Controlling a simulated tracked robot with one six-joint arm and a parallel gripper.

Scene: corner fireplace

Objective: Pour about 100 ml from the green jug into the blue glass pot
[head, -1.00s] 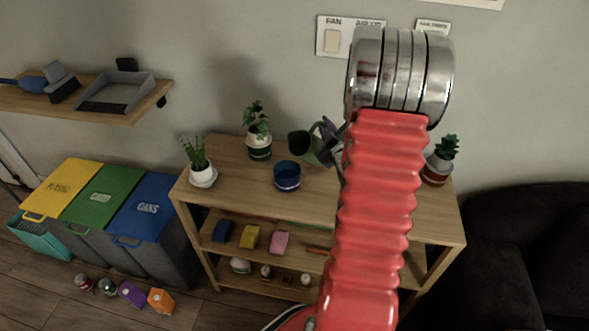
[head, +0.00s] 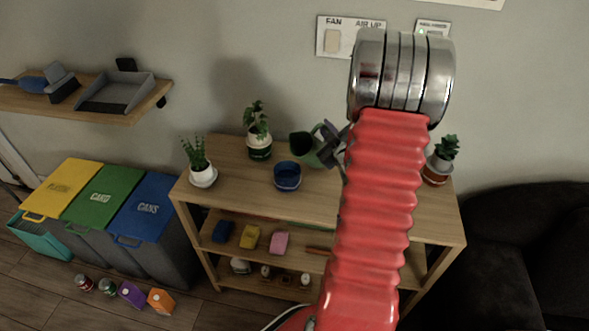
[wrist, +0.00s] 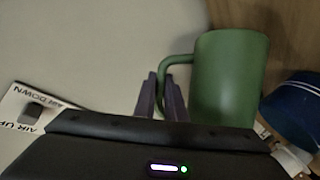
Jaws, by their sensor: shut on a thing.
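The green jug (head: 306,146) is held in the air above the shelf top, to the right of the blue glass pot, with its dark mouth turned toward the left. My gripper (head: 328,134) is shut on the jug's handle; my arm hides part of it in the head view. In the wrist view the gripper fingers (wrist: 161,97) close on the handle of the jug (wrist: 230,78). The blue glass pot (head: 288,178) stands upright on the shelf top, below and slightly left of the jug. It shows partly at the right edge of the wrist view (wrist: 296,108). No liquid stream shows.
A potted plant (head: 259,146) stands behind the pot, another (head: 203,176) to its left. A third plant (head: 436,171) stands right of my arm. Sponges (head: 250,237) lie on the shelf below. A wall sign (head: 340,37) hangs behind.

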